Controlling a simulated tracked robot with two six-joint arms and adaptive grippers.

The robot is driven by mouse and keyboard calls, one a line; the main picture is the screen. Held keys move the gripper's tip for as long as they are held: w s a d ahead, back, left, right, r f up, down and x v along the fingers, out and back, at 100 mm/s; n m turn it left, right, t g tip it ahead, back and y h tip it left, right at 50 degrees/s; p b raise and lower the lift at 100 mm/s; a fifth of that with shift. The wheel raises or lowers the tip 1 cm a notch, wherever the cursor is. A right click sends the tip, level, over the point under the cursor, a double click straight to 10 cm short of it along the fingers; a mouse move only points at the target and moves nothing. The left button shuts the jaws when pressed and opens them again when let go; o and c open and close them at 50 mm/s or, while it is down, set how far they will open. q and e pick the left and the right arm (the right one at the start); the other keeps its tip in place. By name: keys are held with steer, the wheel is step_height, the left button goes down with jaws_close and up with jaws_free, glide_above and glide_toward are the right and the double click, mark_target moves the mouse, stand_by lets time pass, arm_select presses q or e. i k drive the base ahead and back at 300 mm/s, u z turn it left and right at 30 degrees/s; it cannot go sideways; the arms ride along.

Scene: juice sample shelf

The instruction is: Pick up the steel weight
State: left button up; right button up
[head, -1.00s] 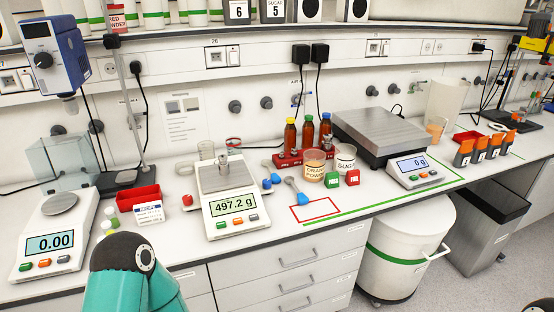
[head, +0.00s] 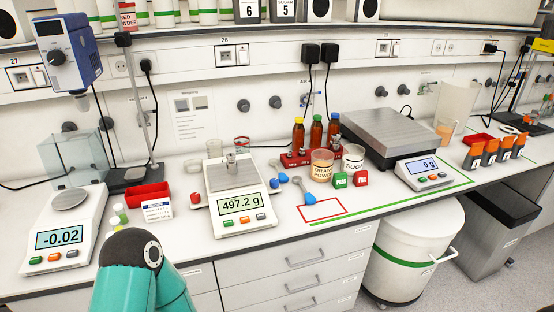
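The steel weight (head: 231,161) is a small shiny metal piece. It stands on the pan of the middle balance (head: 242,203), whose display reads 497.2 g. Neither of my grippers is in view. A teal and black link of one of my arms shows at the bottom left, in front of the bench edge. Nothing is seen touching the weight.
A left balance (head: 62,240) reads -0.02, with a red tray (head: 147,194) beside it. Bottles in a red rack, cups, a spoon (head: 304,190) and a large scale (head: 424,170) stand to the right. A red outlined area (head: 320,217) is empty.

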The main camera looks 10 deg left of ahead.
mark_target(231, 164)
steer(key=z, duration=1.45)
steer(key=i, duration=0.1)
steer(key=u, duration=2.55)
steer(key=i, duration=0.15)
steer(key=u, duration=1.75)
steer(key=k, duration=1.5)
steer(key=u, duration=1.2)
steer(key=i, duration=0.1)
steer(key=z, duration=2.65)
steer(key=i, duration=0.7)
steer(key=z, duration=0.05)
